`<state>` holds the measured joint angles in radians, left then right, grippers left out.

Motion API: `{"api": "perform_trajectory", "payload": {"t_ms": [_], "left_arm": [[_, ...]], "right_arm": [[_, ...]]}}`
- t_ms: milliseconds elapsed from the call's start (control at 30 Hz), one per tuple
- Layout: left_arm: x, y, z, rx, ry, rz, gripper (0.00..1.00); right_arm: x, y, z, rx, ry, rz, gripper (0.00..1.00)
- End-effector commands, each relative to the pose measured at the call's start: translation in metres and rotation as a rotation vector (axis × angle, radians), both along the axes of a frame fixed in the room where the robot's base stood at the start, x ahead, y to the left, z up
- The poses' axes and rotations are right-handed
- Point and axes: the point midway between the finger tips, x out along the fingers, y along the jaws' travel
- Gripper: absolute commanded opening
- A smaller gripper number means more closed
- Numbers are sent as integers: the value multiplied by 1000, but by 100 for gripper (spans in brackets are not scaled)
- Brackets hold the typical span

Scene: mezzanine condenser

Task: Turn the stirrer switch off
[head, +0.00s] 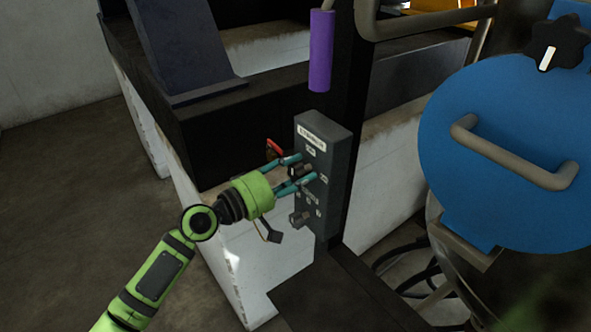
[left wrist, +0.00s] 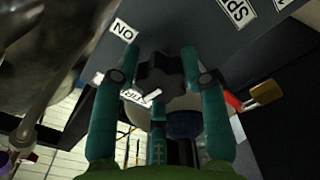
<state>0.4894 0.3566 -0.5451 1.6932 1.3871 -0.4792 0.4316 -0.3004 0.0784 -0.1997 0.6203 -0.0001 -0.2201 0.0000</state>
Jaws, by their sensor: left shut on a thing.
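The grey control box (head: 338,150) stands on a dark post and has a white label at its top, several small labels and knobs. My left gripper (head: 299,169) is at the box's front face, its two teal fingers on either side of a dark lobed knob (head: 300,171). In the left wrist view the fingers (left wrist: 165,75) are shut on this knob (left wrist: 160,72), which has a small white mark. An "ON" label (left wrist: 124,31) lies near the knob, and another label is partly hidden. A second knob (head: 299,218) sits lower on the box. My right gripper is not in view.
A red tag (head: 275,146) with a brass padlock (left wrist: 266,92) hangs close beside the box. A purple grip (head: 321,50) hangs above it. A blue lid (head: 510,160) with a handle is at the right. Cables lie below it. The floor at left is clear.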

Motion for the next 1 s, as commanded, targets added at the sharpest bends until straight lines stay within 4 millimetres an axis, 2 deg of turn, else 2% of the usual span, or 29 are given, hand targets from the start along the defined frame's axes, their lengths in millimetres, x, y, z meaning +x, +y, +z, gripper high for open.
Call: {"api": "perform_trajectory", "payload": {"t_ms": [33,333,833,867,900,1000], "left_arm": [[-4,-4,-8,-5,40,-14,11],[-5,-4,-8,-62,117,-15,11],[-5,-4,-9,-71,129,-16,11],[-5,-4,-9,-71,129,-16,52],[-5,-4,-9,-71,129,-16,67],[-4,-4,-8,-72,126,-14,67]], "right_arm": [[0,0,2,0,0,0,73],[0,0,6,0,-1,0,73],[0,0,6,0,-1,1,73],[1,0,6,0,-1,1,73],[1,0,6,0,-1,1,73],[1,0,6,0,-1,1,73]]}}
